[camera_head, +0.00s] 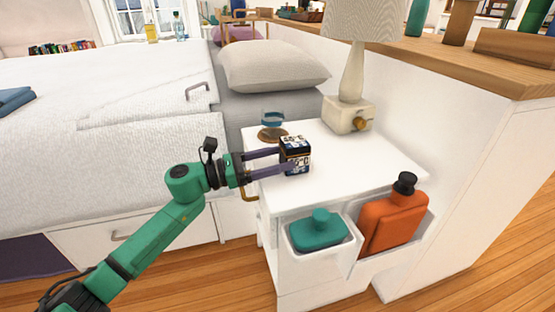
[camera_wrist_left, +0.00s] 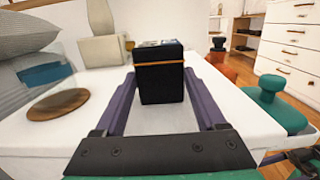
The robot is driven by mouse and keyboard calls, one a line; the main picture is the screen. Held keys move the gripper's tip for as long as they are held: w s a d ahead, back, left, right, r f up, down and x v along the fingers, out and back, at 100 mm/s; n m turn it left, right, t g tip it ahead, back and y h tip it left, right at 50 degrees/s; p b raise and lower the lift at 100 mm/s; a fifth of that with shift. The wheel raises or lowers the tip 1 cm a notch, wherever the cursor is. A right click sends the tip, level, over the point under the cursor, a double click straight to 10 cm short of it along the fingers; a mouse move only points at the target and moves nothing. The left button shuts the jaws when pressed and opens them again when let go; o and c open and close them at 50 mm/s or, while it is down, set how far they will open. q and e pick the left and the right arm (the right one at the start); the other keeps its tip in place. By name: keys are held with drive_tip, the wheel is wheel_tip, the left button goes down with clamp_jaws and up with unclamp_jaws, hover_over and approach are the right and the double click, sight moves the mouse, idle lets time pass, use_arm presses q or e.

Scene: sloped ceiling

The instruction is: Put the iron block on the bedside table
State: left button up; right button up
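The iron block (camera_head: 296,156) is a small dark block with white and blue markings. In the left wrist view it is black with an orange band (camera_wrist_left: 161,85). My left gripper (camera_head: 280,160) reaches in from the left over the bedside table, its two purple fingers on either side of the block. In the left wrist view the fingers (camera_wrist_left: 160,72) seem to meet the block's sides near their tips. The block is upright, at or just above the white top of the bedside table (camera_head: 365,165); any small gap underneath cannot be made out.
A lamp (camera_head: 350,112) stands at the table's back. A glass with blue contents (camera_head: 272,118) and a round brown coaster (camera_head: 273,134) are at its back left. Side bins hold a teal bottle (camera_head: 318,232) and an orange bottle (camera_head: 393,222). The tabletop right of the block is clear.

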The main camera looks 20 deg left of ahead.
use_arm(q)
drive_tip(key=o, duration=0.3)
drive_tip(key=shift+r, duration=0.15)
drive_tip(key=v, duration=1.2)
drive_tip(key=shift+s+p, duration=0.1)
drive_tip(key=shift+p, duration=0.3)
